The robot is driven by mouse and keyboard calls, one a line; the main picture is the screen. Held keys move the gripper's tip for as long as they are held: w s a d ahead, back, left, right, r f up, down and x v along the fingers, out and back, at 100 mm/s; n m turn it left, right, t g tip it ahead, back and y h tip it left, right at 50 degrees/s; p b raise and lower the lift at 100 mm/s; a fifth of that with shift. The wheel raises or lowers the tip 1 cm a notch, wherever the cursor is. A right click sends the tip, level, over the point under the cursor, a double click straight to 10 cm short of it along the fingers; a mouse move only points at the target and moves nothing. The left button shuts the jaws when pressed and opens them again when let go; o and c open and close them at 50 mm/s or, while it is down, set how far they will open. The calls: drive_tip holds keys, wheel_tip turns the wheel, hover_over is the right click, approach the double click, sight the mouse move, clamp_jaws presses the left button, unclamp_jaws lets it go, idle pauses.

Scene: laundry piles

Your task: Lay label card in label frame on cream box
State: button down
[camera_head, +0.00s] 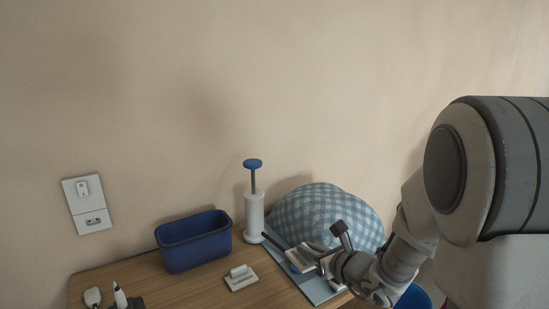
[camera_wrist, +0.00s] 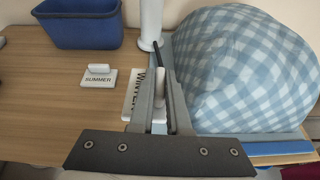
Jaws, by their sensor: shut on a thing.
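A white label card reading WINTER (camera_wrist: 147,93) is held in my gripper (camera_wrist: 160,100), whose fingers are closed together over its middle. In the head view the card (camera_head: 302,258) shows at the end of my gripper (camera_head: 316,259), beside the checked bundle. The fingers hide part of the card, and I cannot tell whether it touches the surface below. A second white card reading SUMMER (camera_wrist: 97,81), with a raised grip, lies flat on the table to the left; it also shows in the head view (camera_head: 241,281). I cannot make out a cream box or label frame.
A blue-and-white checked bundle (camera_head: 324,212) rests on a light blue board (camera_head: 315,290) close right of my gripper. A white pump-like cylinder (camera_head: 254,217) with a blue top stands behind. A blue bin (camera_head: 193,244) stands left.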

drive_tip(key=s+d+m+t+h, duration=0.1)
drive_tip(key=s+d+m+h, duration=0.15)
drive_tip(key=d, duration=0.45)
wheel_tip(320, 180, up, 14)
drive_tip(key=p, duration=1.4)
drive_tip(key=shift+w+a+f, duration=0.25)
drive_tip(key=shift+w, duration=0.2)
drive_tip(key=shift+s, duration=0.1)
